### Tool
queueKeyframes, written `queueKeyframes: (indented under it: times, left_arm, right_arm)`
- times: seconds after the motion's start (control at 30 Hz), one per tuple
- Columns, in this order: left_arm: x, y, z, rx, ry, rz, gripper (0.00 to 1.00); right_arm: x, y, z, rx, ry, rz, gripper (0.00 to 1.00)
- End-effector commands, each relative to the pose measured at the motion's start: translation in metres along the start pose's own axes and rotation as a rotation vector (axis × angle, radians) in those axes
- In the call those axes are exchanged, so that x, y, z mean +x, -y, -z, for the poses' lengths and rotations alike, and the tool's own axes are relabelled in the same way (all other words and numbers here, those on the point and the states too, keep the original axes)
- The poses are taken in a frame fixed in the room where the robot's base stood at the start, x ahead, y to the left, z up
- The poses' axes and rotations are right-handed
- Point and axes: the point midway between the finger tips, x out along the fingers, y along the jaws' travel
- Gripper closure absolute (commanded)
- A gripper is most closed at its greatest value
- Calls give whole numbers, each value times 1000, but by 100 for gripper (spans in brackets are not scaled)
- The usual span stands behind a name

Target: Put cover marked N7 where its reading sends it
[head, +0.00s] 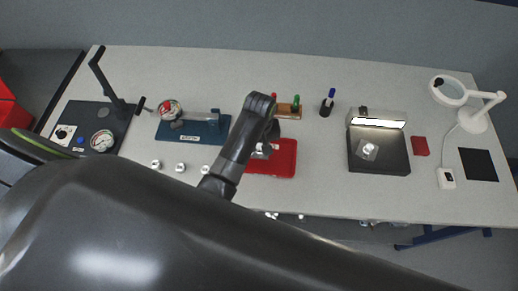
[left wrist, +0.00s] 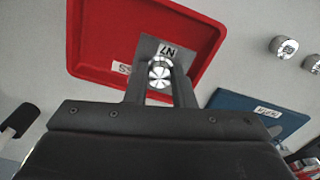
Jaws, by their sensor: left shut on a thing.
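The cover marked N7 (left wrist: 172,53) is a grey square plate with a round silver knob and a white label. My left gripper (left wrist: 160,88) is shut on its knob. The cover is over the red tray (left wrist: 88,40); I cannot tell whether it touches the tray floor. In the head view my left gripper (head: 264,146) is at the left part of the red tray (head: 284,168), and my arm hides much of the cover. A white label (left wrist: 121,68), partly hidden, is on the tray. My right gripper is not in view.
Several silver parts (head: 180,167) stand left of the tray. A blue stand with a dial gauge (head: 170,108) and a dark press (head: 104,141) are further left. Right are a lit dark inspection box (head: 380,164) holding a part, a magnifier lamp (head: 450,92) and a black pad (head: 478,164).

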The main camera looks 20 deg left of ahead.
Motion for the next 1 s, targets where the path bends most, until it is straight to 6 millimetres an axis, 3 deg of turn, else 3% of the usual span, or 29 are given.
queueKeyframes:
  times: [0.4, 0.83, 0.87, 1.0]
  left_arm:
    - [41, 0, 0, 1, 0, 2, 100]
    - [47, 0, 1, 1, -2, 0, 100]
    - [47, 0, 1, 1, -2, 0, 75]
    - [47, 0, 0, 1, -2, 0, 57]
  right_arm:
    - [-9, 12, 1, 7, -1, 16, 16]
    - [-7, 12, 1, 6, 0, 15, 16]
    - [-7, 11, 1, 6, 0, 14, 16]
    - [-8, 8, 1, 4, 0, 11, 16]
